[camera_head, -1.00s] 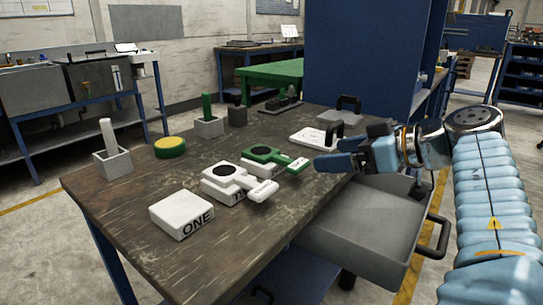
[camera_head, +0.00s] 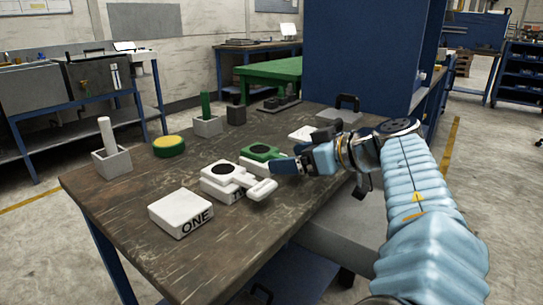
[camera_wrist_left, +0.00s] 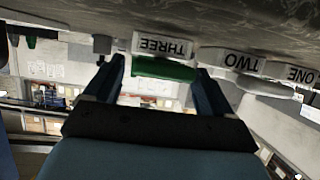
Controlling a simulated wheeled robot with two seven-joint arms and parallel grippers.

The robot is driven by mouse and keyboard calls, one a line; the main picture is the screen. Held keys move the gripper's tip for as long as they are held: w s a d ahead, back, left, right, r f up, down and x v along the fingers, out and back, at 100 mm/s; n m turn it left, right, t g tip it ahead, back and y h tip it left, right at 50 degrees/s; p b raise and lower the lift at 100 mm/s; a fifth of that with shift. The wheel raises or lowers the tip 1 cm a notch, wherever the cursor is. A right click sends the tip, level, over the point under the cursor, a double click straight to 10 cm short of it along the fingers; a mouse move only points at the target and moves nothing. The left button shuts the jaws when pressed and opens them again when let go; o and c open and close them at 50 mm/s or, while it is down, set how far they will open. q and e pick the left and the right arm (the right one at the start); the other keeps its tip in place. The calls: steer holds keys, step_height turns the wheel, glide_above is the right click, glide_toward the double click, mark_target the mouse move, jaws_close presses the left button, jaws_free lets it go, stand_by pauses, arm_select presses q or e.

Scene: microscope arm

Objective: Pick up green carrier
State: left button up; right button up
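The green carrier (camera_head: 262,152) is a flat piece with a dark round spot, sitting on a white block on the wooden table; its handle side is hidden by my gripper in the head view. My left gripper (camera_head: 284,167) is at the handle end of the carrier. In the left wrist view the picture is upside down: the open fingers of my left gripper (camera_wrist_left: 160,75) stand either side of the green handle (camera_wrist_left: 165,70), with the block marked THREE (camera_wrist_left: 162,45) behind it. Whether the fingers touch the handle is unclear. My right gripper is out of view.
A white carrier (camera_head: 222,169) lies close by on block TWO. Block ONE (camera_head: 182,210) has no carrier. Square holders with a white post (camera_head: 105,130) and a green post (camera_head: 206,107), and a yellow-topped disc (camera_head: 169,144), stand farther back. The table's front is clear.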

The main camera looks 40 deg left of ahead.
arm_select(q)
steer(key=c, duration=0.9)
